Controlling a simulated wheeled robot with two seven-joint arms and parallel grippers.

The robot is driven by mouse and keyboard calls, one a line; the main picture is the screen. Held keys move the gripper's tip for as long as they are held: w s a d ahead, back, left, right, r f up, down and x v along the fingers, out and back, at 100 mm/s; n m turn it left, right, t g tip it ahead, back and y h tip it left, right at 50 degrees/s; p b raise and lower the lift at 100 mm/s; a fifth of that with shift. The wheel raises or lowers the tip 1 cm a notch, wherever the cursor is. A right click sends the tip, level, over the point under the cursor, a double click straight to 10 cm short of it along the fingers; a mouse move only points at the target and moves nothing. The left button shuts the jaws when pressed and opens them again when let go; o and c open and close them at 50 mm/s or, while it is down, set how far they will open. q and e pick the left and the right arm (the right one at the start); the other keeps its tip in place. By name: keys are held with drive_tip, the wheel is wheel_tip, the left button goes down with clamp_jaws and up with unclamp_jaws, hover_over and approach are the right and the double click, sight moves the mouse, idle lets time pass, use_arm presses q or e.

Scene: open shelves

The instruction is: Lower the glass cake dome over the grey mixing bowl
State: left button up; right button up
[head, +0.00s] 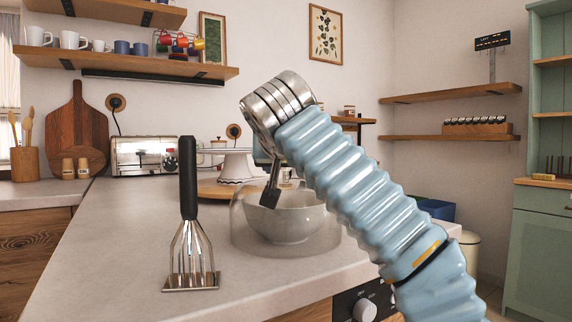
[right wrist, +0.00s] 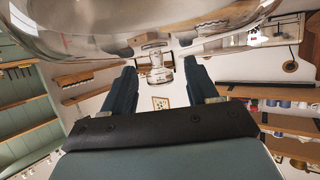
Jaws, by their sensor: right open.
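The clear glass cake dome (head: 237,222) stands over the grey mixing bowl (head: 290,219) on the counter, and the bowl shows through its wall. The dome's lower edge appears to rest on the counter around the bowl. My right gripper (head: 270,195) points down at the dome's top, and my arm hides part of it. In the right wrist view the glass dome (right wrist: 85,35) fills the top edge, and its clear knob (right wrist: 157,74) shows between the spread fingers of my right gripper (right wrist: 160,88). The fingers look apart from the knob. My left gripper is out of view.
A black-handled masher (head: 189,215) stands upright left of the dome. Behind are a white cake stand (head: 237,165) on a wooden board, a toaster (head: 143,156) and cutting boards (head: 77,130). The counter's front left is clear (head: 110,240).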

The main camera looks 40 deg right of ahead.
drive_tip(key=p+v, duration=0.3)
drive_tip(key=v, duration=1)
drive_tip(key=shift+s+a+r, duration=0.15)
drive_tip(key=shift+s+r, duration=0.05)
drive_tip(key=shift+s, duration=0.15)
